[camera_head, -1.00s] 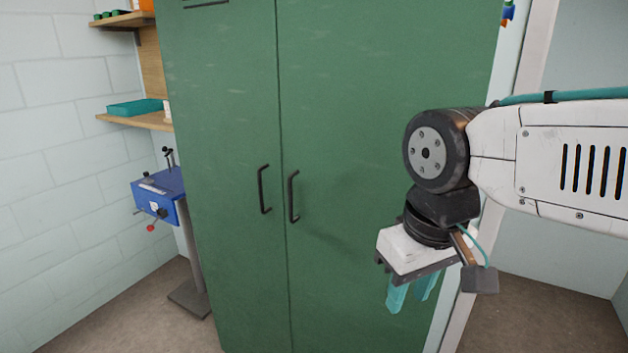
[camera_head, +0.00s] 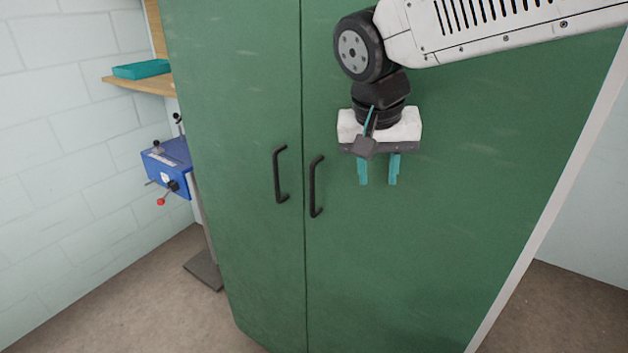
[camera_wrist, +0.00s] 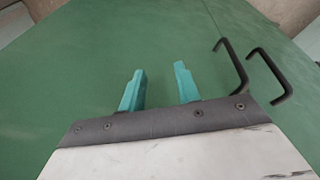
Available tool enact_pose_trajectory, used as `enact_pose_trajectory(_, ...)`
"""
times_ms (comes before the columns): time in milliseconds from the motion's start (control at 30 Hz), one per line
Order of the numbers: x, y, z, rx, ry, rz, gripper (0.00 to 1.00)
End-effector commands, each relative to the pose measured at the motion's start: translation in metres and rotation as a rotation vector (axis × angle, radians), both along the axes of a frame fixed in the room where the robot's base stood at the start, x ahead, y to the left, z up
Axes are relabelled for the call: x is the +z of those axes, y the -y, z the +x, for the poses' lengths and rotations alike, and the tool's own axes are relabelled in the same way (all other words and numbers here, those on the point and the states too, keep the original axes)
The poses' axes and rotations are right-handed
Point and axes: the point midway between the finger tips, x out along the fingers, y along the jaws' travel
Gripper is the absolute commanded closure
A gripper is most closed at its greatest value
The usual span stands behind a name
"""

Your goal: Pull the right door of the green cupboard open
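The green cupboard's right door (camera_head: 400,250) is shut, flush with the left door (camera_head: 235,130). A black bar handle (camera_head: 314,187) stands upright near the right door's inner edge. The left door's handle (camera_head: 278,175) is just beside it. My gripper (camera_head: 377,183) hangs with its teal fingers pointing down, in front of the right door, to the right of both handles. The fingers are apart with nothing between them. In the wrist view the fingers (camera_wrist: 160,88) point along the green door, and the two handles, the nearer one (camera_wrist: 232,65), lie to their right, not touching.
A blue machine (camera_head: 168,167) with a red knob stands on a post left of the cupboard. A wooden shelf (camera_head: 150,83) holds a teal tray (camera_head: 141,69). Bare floor (camera_head: 150,300) lies in front at the left.

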Motion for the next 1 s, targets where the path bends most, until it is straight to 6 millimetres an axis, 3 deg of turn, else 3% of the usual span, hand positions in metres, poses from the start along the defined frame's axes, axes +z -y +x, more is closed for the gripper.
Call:
enact_pose_trajectory(33,-0.004,-0.026,0.016,-0.002,0.016,-0.007,0.67)
enact_pose_trajectory(100,-0.008,-0.057,0.034,-0.022,0.046,-0.009,0.67)
enact_pose_trajectory(267,-0.016,-0.11,0.057,-0.057,0.099,-0.004,0.67)
enact_pose_trajectory(433,-0.006,-0.111,0.066,-0.184,0.158,0.043,0.67)
enact_pose_trajectory(567,-0.011,-0.111,0.071,-0.217,0.172,0.055,0.67)
enact_pose_trajectory(1000,-0.069,-0.099,0.092,-0.22,0.171,0.054,0.67)
